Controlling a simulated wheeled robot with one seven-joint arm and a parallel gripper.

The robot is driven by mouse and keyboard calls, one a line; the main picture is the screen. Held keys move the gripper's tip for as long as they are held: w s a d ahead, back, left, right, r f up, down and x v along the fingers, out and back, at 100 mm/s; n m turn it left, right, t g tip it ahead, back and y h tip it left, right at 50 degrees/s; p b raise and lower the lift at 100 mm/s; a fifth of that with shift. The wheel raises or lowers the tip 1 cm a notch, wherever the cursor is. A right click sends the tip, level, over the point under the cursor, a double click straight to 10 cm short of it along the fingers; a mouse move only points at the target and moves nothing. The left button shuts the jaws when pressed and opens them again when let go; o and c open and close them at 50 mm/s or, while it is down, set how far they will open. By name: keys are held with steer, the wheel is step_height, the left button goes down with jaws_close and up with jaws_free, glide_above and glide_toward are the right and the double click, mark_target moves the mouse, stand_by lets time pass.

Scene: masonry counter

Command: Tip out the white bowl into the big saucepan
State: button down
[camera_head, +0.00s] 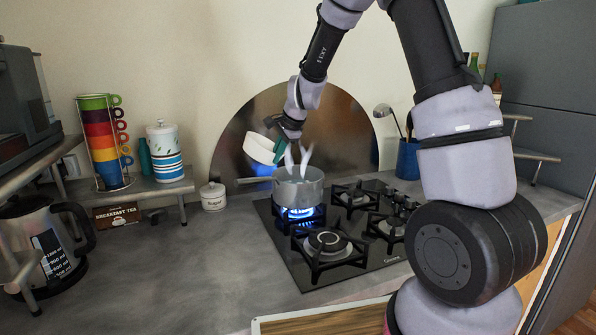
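The white bowl (260,147) is in the air, strongly tilted, above and a little left of the big saucepan. My gripper (279,146) is at the bowl's right side and appears shut on its rim; the fingertips are small and partly hidden. The big saucepan (298,194) is grey metal and stands upright on the back left burner, its handle pointing left. Two pale elongated shapes (304,160) show just above the saucepan's opening, below my gripper. I cannot tell whether they are falling food or something else. The inside of the bowl is not clearly visible.
A blue flame (297,213) burns under the saucepan on the black hob (287,262). A white lidded jar (213,196) stands left of the handle. A blue utensil pot (408,160) stands behind on the right. The grey counter (190,275) is clear at front left.

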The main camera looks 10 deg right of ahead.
mark_target(256, 157)
steer(key=shift+w+a+f+n+h+b, duration=0.15)
steer(key=shift+a+f+h+b, duration=0.1)
steer(key=shift+a+h+b, duration=0.45)
steer(key=shift+s+a+f+n+h+b, duration=0.1)
steer(key=shift+a+f+n+h+b, duration=0.2)
steer(key=shift+a+h, duration=0.7)
steer(key=shift+w+a+f+h+b, duration=0.15)
steer(key=shift+a+h+b, duration=0.25)
steer(key=shift+a+h, duration=0.2)
steer(key=shift+a+f+h+b, duration=0.15)
steer(key=shift+a+h+b, duration=0.2)
steer(key=shift+a+h, duration=0.2)
steer(key=shift+a, duration=0.15)
steer(key=shift+r, duration=0.1)
